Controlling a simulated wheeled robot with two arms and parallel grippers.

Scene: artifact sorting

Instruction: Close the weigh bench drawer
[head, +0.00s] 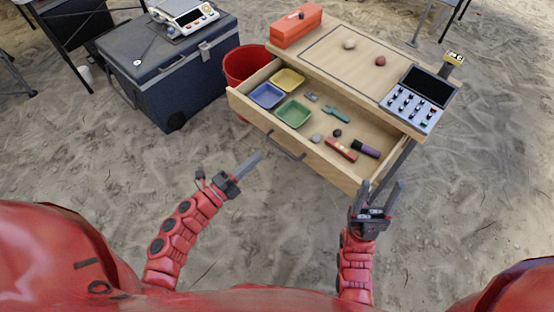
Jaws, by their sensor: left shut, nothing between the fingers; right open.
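The weigh bench (331,53) is a light wooden table at the upper right. Its drawer (306,160) is pulled out towards me, with a dark bar handle (286,146) on its front. Inside lie yellow, blue and green trays (293,113), a teal tool (335,113), a red box (341,149), a purple cylinder (366,149) and small stones. My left gripper (253,160) is shut and empty, in front of the drawer and left of the handle, apart from it. My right gripper (380,190) is open and empty, near the drawer front's right corner.
On the bench top are an orange box (296,26), two stones and a control panel (418,98). A red bucket (246,64) stands left of the bench. A blue cooler (168,72) with a scale (187,16) is further left. Sandy ground in front is clear.

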